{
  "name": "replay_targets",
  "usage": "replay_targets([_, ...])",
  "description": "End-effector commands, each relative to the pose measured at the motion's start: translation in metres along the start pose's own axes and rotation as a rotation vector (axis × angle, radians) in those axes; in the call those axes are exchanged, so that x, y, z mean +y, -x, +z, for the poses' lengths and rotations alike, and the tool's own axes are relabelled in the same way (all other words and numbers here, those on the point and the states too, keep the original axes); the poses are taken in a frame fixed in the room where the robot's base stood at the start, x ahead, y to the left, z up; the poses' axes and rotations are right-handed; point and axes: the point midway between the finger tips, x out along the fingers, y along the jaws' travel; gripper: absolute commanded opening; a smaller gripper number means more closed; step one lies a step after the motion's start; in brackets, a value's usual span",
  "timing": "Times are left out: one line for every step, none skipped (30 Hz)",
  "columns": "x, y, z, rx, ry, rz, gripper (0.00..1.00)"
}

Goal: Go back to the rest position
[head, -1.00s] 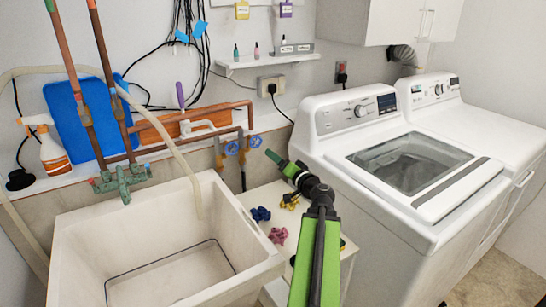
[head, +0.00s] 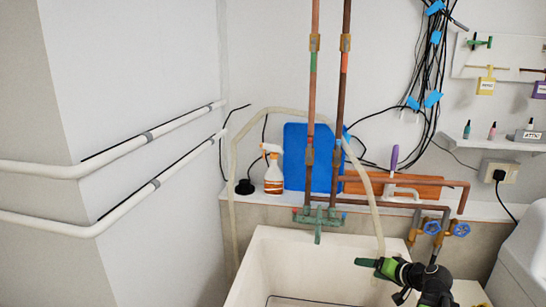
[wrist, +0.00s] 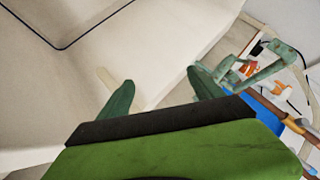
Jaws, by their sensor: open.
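My gripper (head: 362,262) shows at the lower right of the head view, its green fingers pointing left over the right part of the white sink (head: 300,243). In the wrist view my gripper (wrist: 160,92) has two green fingers spread apart with nothing between them. Pale sink surfaces show beyond the fingers. Much of my arm is cut off by the bottom edge of the head view.
Copper pipes (head: 313,90) and a green tap (head: 319,220) rise behind the sink. A spray bottle (head: 273,170) and blue board (head: 297,157) stand on the ledge. Blue-handled valves (head: 461,230) are near my arm. White wall pipes (head: 140,145) run at left; a washer (head: 528,255) is at right.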

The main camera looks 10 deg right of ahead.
Motion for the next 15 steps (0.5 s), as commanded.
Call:
replay_targets([-0.034, -0.018, 0.026, -0.122, 0.042, 0.012, 0.75])
replay_targets([-0.049, -0.028, 0.045, -0.202, 0.066, 0.031, 0.75])
replay_targets([-0.069, -0.039, 0.073, -0.311, 0.101, 0.066, 0.75])
replay_targets([-0.082, -0.045, 0.094, -0.389, 0.129, 0.097, 0.75])
replay_targets([-0.093, -0.048, 0.113, -0.462, 0.157, 0.134, 0.75])
replay_targets([-0.106, -0.05, 0.136, -0.551, 0.196, 0.187, 0.75])
replay_targets([-0.115, -0.05, 0.152, -0.609, 0.224, 0.231, 0.75])
replay_targets([-0.122, -0.048, 0.165, -0.661, 0.251, 0.275, 0.75])
replay_targets([-0.13, -0.045, 0.179, -0.716, 0.284, 0.333, 0.75])
replay_targets([-0.135, -0.042, 0.189, -0.751, 0.307, 0.374, 0.75])
replay_targets([-0.139, -0.04, 0.196, -0.779, 0.326, 0.413, 0.75])
replay_targets([-0.143, -0.036, 0.203, -0.807, 0.349, 0.459, 0.75])
replay_targets([-0.145, -0.034, 0.207, -0.822, 0.364, 0.487, 0.75])
replay_targets([-0.146, -0.031, 0.21, -0.833, 0.373, 0.512, 0.75])
replay_targets([-0.148, -0.029, 0.213, -0.844, 0.385, 0.535, 0.75])
